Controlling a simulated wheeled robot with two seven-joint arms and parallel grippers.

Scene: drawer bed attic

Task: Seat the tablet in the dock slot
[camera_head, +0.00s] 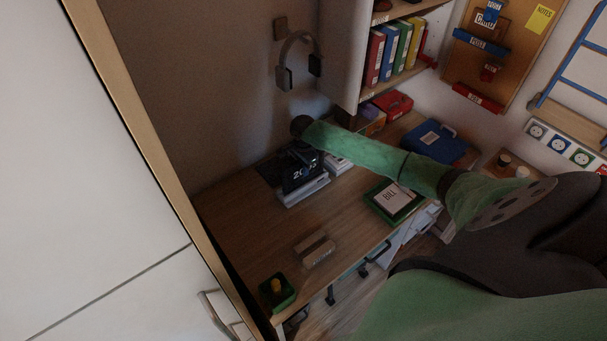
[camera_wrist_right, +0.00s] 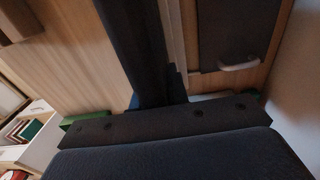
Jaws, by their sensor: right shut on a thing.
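The tablet (camera_head: 301,174) is a dark slab with a lit clock face, standing roughly upright and slightly tilted in the head view. The dock (camera_head: 305,191) is a pale grey block on the desk, directly below the tablet. I cannot tell whether the tablet's lower edge is inside the slot or just above it. My right gripper (camera_head: 302,148) reaches in from the right and is shut on the tablet's upper part. In the right wrist view the tablet (camera_wrist_right: 140,45) appears as a dark slab nearly edge-on, hiding the slot. My left gripper is not in view.
The wooden desk (camera_head: 245,215) has free room in front of the dock. A framed bill (camera_head: 391,198), a wooden block (camera_head: 315,250) and a green tray (camera_head: 278,292) lie nearer. A blue case (camera_head: 436,142) stands right. Headphones (camera_head: 298,62) hang on the wall behind.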

